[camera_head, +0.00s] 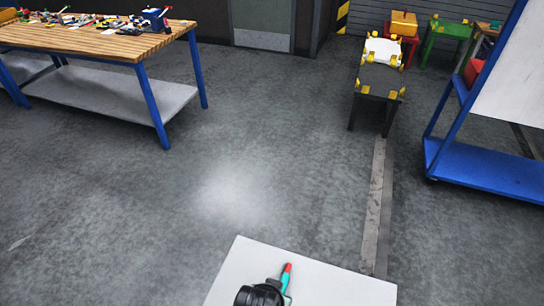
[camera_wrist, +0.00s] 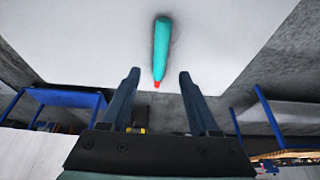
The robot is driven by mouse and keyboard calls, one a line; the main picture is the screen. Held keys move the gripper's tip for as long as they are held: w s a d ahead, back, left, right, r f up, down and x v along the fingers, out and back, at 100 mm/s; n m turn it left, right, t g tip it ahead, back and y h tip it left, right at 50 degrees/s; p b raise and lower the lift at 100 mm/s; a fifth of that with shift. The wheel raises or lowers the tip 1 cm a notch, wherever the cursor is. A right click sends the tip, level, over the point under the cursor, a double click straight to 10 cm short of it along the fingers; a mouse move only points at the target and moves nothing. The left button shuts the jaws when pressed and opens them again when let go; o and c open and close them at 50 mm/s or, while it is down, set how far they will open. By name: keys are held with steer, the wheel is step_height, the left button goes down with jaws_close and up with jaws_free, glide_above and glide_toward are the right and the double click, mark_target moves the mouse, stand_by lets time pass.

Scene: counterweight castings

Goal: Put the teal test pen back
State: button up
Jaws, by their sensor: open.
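The teal test pen (camera_head: 285,278) has a red tip and lies on a white surface (camera_head: 325,287) at the bottom of the head view. In the wrist view the pen (camera_wrist: 161,46) lies on the white surface with its red end toward my gripper. My gripper (camera_wrist: 159,73) is open, with one dark finger on each side of the pen's line. The red end shows between the fingertips in the picture; I cannot tell the height gap. In the head view my dark wrist covers part of the white surface beside the pen.
A wooden workbench (camera_head: 100,42) with blue legs and several tools on top stands at the upper left. A black stand (camera_head: 377,79) with yellow corners is at the upper right, near a blue-framed cart (camera_head: 490,172). The grey floor between them is clear.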

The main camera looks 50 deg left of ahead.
steer(key=shift+v, duration=2.5)
steer(key=w+d+r+m+t+y, duration=0.1)
steer(key=w+r+t, duration=0.2)
steer(key=w+r, duration=0.5)
steer(key=w+d+r+m+t+y, duration=0.15)
steer(key=w+r+t, duration=0.3)
steer(key=r, duration=0.65)
steer(key=w+d+r+t, duration=0.1)
steer(key=w+r+t, duration=0.2)
steer(key=w+r, duration=0.5)
steer(key=d+r+m+t+h, duration=0.1)
steer(key=d+r+t, duration=0.35)
steer(key=r, duration=0.75)
steer(key=d+r+m+t+h, duration=0.1)
steer(key=d+r+t, duration=0.35)
steer(key=r, duration=0.75)
steer(key=s+d+r+m+t+h, duration=0.1)
steer(key=s+d+r+t, duration=0.1)
steer(key=s+d+r, duration=0.2)
steer(key=s+d+r+t+h, duration=0.2)
steer(key=s+d+r, duration=0.2)
steer(key=r, duration=0.6)
steer(key=shift+s+r+m, duration=0.3)
steer(key=shift+s+m, duration=0.05)
steer(key=shift+s, duration=0.55)
